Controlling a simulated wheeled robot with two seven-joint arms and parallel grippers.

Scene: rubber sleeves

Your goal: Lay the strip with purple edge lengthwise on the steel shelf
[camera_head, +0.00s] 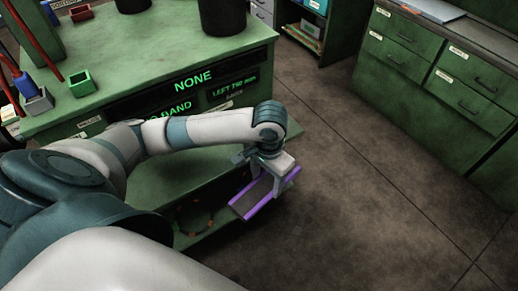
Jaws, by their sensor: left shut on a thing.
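The strip with purple edge (248,200) is a flat, dark grey-brown piece with purple along its borders. My left gripper (268,183) is shut on it at the right front corner of the green workbench. The strip slants from lower left to upper right, and the gripper covers part of it. A green shelf board (185,178) under the bench top, which looks like the steel shelf, lies left of and behind the strip. My arm hides much of this board. I cannot tell whether the strip touches it. My right gripper is out of view.
The bench top (180,50) carries black pots (222,15) and small coloured bins (80,83). Its front has lit green text panels (228,92). A dark ring with orange spots (195,215) lies lower down. Green drawer cabinets (440,75) stand right; the floor (350,170) between is clear.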

